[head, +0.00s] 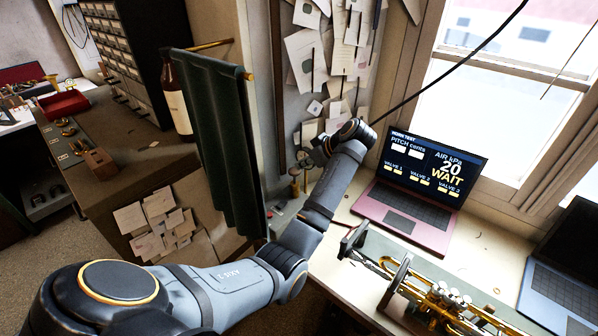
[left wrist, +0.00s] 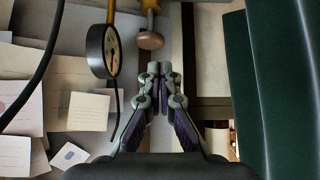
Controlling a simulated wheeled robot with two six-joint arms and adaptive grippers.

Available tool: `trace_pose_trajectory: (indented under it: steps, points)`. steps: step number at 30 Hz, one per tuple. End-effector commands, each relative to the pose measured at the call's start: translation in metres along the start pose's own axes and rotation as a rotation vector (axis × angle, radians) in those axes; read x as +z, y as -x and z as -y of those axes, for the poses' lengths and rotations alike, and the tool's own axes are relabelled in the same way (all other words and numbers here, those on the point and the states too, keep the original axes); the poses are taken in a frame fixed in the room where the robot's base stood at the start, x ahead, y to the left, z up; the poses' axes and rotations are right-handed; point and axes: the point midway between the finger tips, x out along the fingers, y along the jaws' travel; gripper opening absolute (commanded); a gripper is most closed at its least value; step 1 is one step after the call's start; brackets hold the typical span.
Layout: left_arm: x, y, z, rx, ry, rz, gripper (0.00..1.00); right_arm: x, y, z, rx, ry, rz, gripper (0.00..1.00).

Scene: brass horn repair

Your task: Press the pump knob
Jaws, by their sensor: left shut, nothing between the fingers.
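The pump knob (left wrist: 151,40) is a rounded brown wooden knob on a brass-coloured stem. In the left wrist view it lies just beyond my fingertips and slightly left of them. I cannot tell whether they touch it. A round dial gauge (left wrist: 104,51) is to the left of the knob. In the head view the knob (head: 294,171) shows small by the wall, below and left of my left gripper (head: 318,150). My left gripper (left wrist: 159,70) is shut and empty, its two fingertips together. My right gripper is not in view.
A pink laptop (head: 404,218) on the bench reads "AIR kPa 20 WAIT". A green curtain (head: 222,150) hangs left of my arm. Papers (left wrist: 88,110) cover the wall.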

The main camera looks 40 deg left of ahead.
Motion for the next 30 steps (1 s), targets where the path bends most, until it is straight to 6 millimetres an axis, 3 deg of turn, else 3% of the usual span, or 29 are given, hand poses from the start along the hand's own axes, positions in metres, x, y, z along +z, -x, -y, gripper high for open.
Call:
trace_pose_trajectory:
  steps: [1, 6, 12, 30]
  points:
    - [0.004, 0.009, -0.001, 0.004, 0.002, 0.002, 0.0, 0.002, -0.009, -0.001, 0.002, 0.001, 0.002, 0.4]
    - [0.003, 0.043, 0.0, 0.002, 0.002, 0.0, 0.0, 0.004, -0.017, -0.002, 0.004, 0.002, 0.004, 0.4]
    - [0.001, 0.065, 0.0, 0.0, 0.001, -0.002, 0.0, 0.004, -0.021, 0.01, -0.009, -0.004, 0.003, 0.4]
    - [0.0, 0.068, 0.0, -0.001, 0.002, -0.003, 0.0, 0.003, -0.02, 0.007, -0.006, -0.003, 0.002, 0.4]
